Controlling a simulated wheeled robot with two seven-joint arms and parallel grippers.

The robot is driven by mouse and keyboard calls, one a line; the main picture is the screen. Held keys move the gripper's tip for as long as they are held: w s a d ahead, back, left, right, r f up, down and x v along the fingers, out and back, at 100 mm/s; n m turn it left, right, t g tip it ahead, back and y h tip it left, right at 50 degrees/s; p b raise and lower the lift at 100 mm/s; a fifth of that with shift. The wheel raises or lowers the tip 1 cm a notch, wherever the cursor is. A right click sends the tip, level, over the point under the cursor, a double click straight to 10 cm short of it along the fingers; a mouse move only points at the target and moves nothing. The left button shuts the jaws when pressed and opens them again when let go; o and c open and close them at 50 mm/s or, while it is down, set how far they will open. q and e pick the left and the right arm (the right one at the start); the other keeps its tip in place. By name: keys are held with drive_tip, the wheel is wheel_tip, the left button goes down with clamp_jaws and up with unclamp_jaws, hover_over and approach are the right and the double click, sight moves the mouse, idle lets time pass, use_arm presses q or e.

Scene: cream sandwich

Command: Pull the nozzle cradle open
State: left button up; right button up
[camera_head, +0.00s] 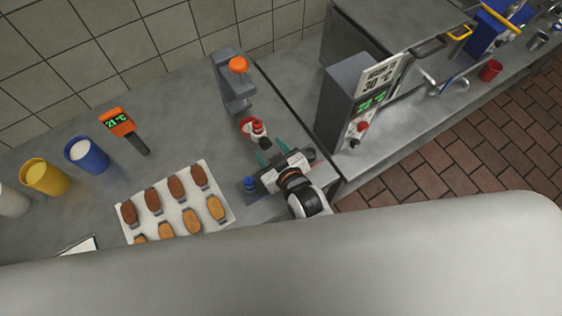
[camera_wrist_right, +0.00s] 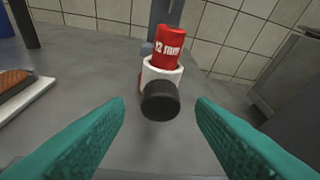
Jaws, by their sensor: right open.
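The nozzle cradle is a small white holder (camera_wrist_right: 163,74) with a round black knob (camera_wrist_right: 160,101) facing my right gripper. A red nozzle marked "12 mm" (camera_wrist_right: 170,45) stands in it. In the head view the red and white cradle (camera_head: 253,129) sits on the grey counter, just beyond my right gripper (camera_head: 273,152). That gripper is open, with its teal fingers pointing at the cradle. In the right wrist view the knob appears between the two fingers, with a gap on each side; I cannot tell whether the tips reach it. My left gripper is not in view.
A grey stand with an orange knob (camera_head: 238,65) rises behind the cradle. A white tray (camera_head: 228,199) of brown and tan biscuits lies left, a blue-topped item (camera_head: 250,183) beside my gripper. A grey control box (camera_head: 340,100) stands to the right, past a counter seam.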

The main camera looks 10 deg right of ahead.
drive_tip(key=b+v, duration=0.2)
drive_tip(key=v, duration=0.9)
drive_tip(key=shift+d, duration=0.2)
